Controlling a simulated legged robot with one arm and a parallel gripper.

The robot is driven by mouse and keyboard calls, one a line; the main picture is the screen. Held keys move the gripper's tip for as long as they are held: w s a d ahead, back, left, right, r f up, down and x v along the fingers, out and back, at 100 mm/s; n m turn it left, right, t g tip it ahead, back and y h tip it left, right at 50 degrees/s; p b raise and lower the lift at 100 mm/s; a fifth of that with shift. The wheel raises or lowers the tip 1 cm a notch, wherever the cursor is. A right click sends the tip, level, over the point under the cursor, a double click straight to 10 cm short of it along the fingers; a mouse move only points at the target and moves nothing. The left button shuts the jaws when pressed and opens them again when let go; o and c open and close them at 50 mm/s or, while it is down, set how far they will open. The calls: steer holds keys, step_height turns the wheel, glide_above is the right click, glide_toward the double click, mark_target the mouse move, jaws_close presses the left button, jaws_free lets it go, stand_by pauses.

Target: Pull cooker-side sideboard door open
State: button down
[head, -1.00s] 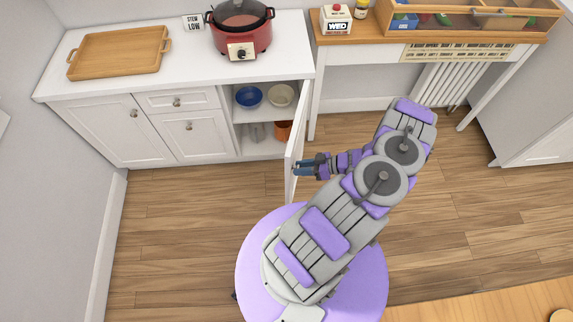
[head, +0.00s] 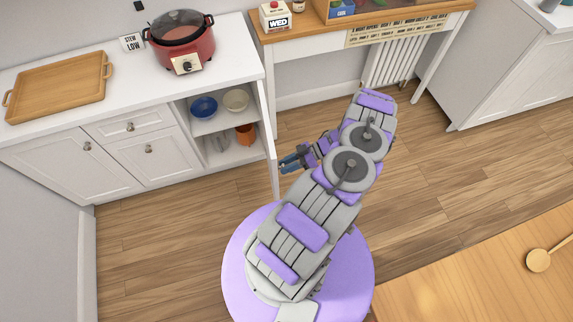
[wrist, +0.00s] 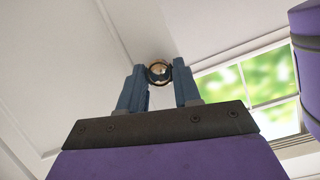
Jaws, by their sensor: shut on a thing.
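The white sideboard (head: 88,150) stands at the left, with the red cooker (head: 180,44) on its top. Its door (head: 269,150) on the cooker side stands wide open, seen almost edge-on, jutting out from the front. The shelves behind it show. My gripper (head: 285,164) is at the outer face of this door, near its free edge. In the wrist view, the door's round metal knob (wrist: 158,70) sits between my fingertips (wrist: 159,82), which are shut on it.
A blue bowl (head: 203,107), a pale bowl (head: 236,100) and an orange pot (head: 245,134) are inside the sideboard. A wooden tray (head: 58,86) lies on top. A wooden table (head: 480,275) is at the lower right. Floor (head: 165,225) in front of the sideboard is clear.

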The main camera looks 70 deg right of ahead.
steer(key=shift+d+r, duration=0.1)
steer(key=shift+d, duration=0.05)
steer(key=c, duration=0.8)
jaws_free()
steer(key=p+v, duration=0.3)
steer(key=v, duration=1.4)
steer(key=shift+s+d, duration=0.1)
steer(key=shift+d, duration=0.1)
